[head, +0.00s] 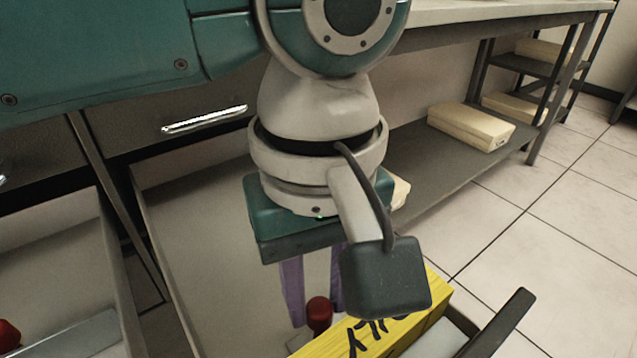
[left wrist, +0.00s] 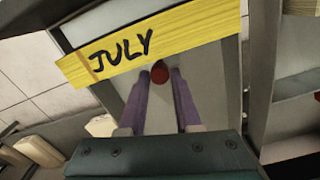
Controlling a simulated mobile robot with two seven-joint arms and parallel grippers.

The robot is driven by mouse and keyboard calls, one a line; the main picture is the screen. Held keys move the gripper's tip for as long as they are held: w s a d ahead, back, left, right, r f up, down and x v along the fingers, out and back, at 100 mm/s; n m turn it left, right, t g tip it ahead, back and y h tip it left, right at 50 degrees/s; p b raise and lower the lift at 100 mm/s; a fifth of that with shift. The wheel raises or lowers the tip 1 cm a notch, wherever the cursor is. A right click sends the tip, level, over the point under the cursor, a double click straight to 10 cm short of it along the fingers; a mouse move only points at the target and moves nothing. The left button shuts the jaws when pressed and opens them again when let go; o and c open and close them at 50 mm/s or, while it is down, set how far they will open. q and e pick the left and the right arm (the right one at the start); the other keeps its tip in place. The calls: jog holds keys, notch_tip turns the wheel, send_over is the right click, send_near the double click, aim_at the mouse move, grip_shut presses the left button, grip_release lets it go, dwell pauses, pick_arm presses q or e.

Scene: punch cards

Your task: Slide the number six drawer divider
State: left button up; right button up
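A red knob (head: 319,312) stands in the open drawer (head: 205,215) beside a yellow card block. The yellow block (left wrist: 190,35) is marked JULY in the left wrist view and partly shows in the head view (head: 395,335). My left gripper (head: 315,306) points down into the drawer with its purple fingers apart, one on each side of the knob. In the left wrist view the knob (left wrist: 159,72) is between the fingertips, with a narrow gap seeming to show. The divider's plate and any number six are not readable. My right gripper is out of view.
Another open drawer at the left holds a red knob (head: 8,335) and a metal plate (head: 75,340). A closed drawer with a bright handle (head: 205,119) is behind. A shelf rack at the right holds pale card blocks (head: 470,126). Tiled floor (head: 570,235) is clear at the right.

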pick_arm(q)
grip_shut()
dwell(1.0)
